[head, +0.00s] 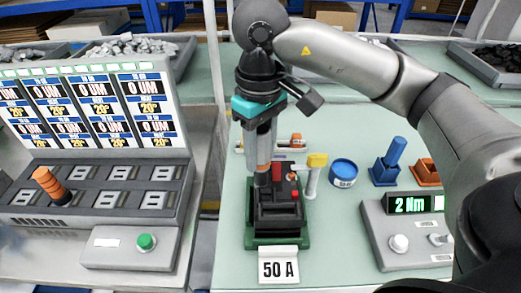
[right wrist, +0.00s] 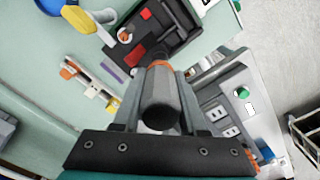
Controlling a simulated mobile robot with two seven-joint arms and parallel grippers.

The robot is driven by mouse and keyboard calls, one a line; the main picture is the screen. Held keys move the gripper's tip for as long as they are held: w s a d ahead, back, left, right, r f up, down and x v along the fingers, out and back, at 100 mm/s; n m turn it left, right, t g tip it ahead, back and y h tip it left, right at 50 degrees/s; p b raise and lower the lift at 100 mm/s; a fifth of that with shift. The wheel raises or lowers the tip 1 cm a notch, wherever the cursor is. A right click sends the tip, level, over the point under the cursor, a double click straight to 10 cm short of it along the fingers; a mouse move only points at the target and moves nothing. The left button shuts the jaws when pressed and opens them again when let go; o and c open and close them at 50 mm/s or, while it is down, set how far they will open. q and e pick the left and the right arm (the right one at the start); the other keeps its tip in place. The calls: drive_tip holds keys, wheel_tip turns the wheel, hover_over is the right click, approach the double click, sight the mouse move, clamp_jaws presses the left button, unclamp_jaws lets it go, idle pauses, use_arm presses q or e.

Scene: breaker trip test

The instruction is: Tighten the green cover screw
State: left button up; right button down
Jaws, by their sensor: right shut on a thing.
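My right gripper (head: 264,140) points down over the black breaker (head: 278,214), which sits on a green base (head: 254,242) behind a "50 A" card (head: 278,268). The gripper is shut on a grey driver with an orange band (head: 264,155). The driver stands about upright, its lower end at the breaker's left rear part. In the right wrist view, the driver (right wrist: 160,105) lies between the fingers (right wrist: 160,88), with the breaker (right wrist: 177,42) beyond it. I cannot make out the green cover screw; whether the driver touches a screw is hidden. My left gripper is not in view.
A yellow-topped tool (head: 314,172) stands close right of the breaker. Further right are a blue tub (head: 343,173), a blue driver in a blue holder (head: 391,158), an orange holder (head: 425,172) and a box reading "2 Nm" (head: 400,240). A test panel (head: 100,185) stands left.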

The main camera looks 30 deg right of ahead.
sight(260, 129)
drive_tip(key=shift+r+p, duration=1.5)
drive_tip(key=shift+r, duration=1.45)
